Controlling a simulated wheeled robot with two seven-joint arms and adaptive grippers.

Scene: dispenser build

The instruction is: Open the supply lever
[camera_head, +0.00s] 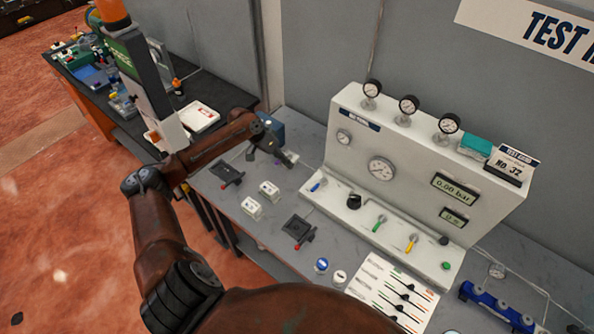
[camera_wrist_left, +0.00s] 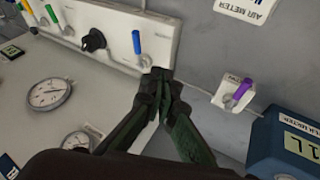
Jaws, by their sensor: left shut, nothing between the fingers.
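My left gripper (camera_head: 289,159) is over the grey bench, left of the white test panel (camera_head: 334,115). In the left wrist view its dark fingers (camera_wrist_left: 160,78) are together and empty. They are just beside the lower end of a blue lever (camera_wrist_left: 137,42) on the panel; I cannot tell whether they touch. The blue lever also shows in the head view (camera_head: 317,186), right of the gripper. A purple lever (camera_wrist_left: 243,88) on a small white mount is apart from the fingers, to their right. No readable label shows which lever is the supply one. My right gripper is not in view.
A black knob (camera_head: 353,201), a green lever (camera_head: 379,222) and a yellow lever (camera_head: 411,243) line the panel's ledge. A blue box (camera_wrist_left: 287,146) stands close to the gripper. White blocks (camera_head: 252,207) and black red-tipped devices (camera_head: 298,230) sit on the bench.

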